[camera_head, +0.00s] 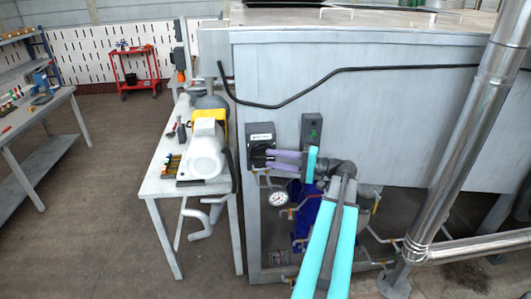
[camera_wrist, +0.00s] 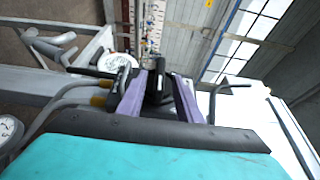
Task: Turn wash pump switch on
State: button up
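The switch box (camera_head: 261,138) is grey and black with a white label, on the left front corner of the large grey metal tank. A black switch handle sticks out of it, partly hidden by my gripper in the head view. My gripper (camera_head: 270,160) has purple fingers and reaches left to the front of the box. In the wrist view, the two fingers of my gripper (camera_wrist: 158,84) stand apart, one on each side of the black handle (camera_wrist: 158,92). I cannot tell whether they touch it. The handle's exact turn is hard to read.
A second grey box (camera_head: 312,128) sits right of the switch. A pressure gauge (camera_head: 278,199) and pipes lie below. A workbench (camera_head: 154,187) with a grey-white machine (camera_head: 206,155) stands close on the left. A thick metal pipe (camera_head: 470,135) crosses the right side.

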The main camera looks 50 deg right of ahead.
aim_at(269, 158)
jog(key=shift+p+x, duration=0.75)
jog(key=shift+x, duration=1.65)
